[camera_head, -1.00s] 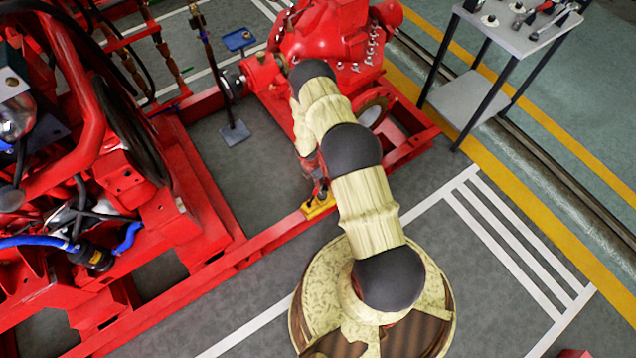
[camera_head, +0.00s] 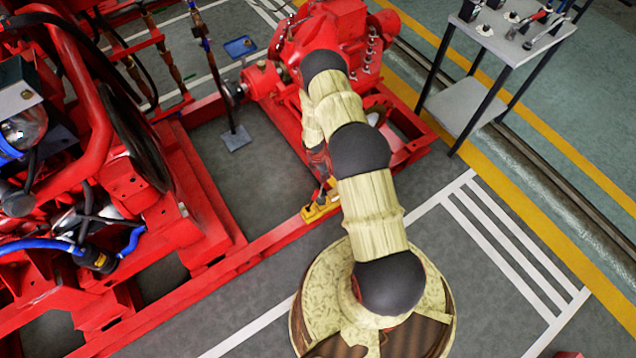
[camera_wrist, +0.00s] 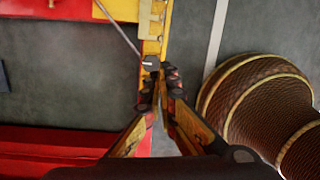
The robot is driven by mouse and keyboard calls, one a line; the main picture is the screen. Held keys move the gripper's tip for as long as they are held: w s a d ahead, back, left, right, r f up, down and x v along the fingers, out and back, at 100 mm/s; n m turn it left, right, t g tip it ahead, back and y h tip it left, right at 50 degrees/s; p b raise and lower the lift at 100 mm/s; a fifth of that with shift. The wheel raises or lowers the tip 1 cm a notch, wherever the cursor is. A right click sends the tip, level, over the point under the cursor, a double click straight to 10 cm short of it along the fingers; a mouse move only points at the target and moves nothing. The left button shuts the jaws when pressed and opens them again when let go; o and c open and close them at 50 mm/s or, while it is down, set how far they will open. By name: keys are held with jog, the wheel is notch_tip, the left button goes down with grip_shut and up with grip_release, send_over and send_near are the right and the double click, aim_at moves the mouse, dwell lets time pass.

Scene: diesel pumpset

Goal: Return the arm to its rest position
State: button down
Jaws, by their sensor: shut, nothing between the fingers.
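My arm extends upward in the head view from my round base, bent at dark joints, with its outer end folded down over the red frame. My gripper (camera_head: 326,188) is partly hidden behind the arm, just above a yellow block (camera_head: 316,213) on the frame's rail. In the wrist view my gripper (camera_wrist: 157,84) has its two fingers brought together, with nothing seen between them. The yellow block (camera_wrist: 124,8) lies beyond the fingertips there, with a small grey pin head near the tips. I cannot tell whether the tips touch it.
The red pump (camera_head: 335,40) stands behind my arm, and the red engine (camera_head: 120,185) fills the left. A grey tool table (camera_head: 500,45) stands at the upper right. The striped floor (camera_head: 500,250) to the right is clear.

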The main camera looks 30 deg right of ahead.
jog(key=shift+d+r, duration=0.5)
jog(key=shift+d, duration=0.1)
jog(key=s+a+r+m+g, duration=0.1)
jog(key=s+m+g, duration=0.1)
jog(key=s+m, duration=0.5)
jog(key=s+a+r+m, duration=0.1)
jog(key=a+r+m, duration=0.25)
jog(key=r, duration=0.85)
jog(key=s+a+r+m, duration=0.2)
jog(key=r+m, duration=0.2)
jog(key=r, duration=0.8)
jog(key=s+a+r+m, duration=0.1)
jog(key=a+r+m, duration=0.25)
jog(key=r, duration=0.85)
jog(key=s+a+r+t, duration=0.2)
jog(key=s+a+r, duration=0.1)
jog(key=r, duration=0.7)
jog(key=s+a+r+m+t+y, duration=0.1)
jog(key=s+a+r+t, duration=0.2)
jog(key=r, duration=0.7)
jog(key=s+a+r+t, duration=0.3)
jog(key=s+a+r, duration=0.2)
jog(key=r, duration=0.5)
jog(key=shift+s+a+m+y, duration=0.15)
jog(key=shift+a+m+y, duration=0.15)
jog(key=shift+a, duration=0.75)
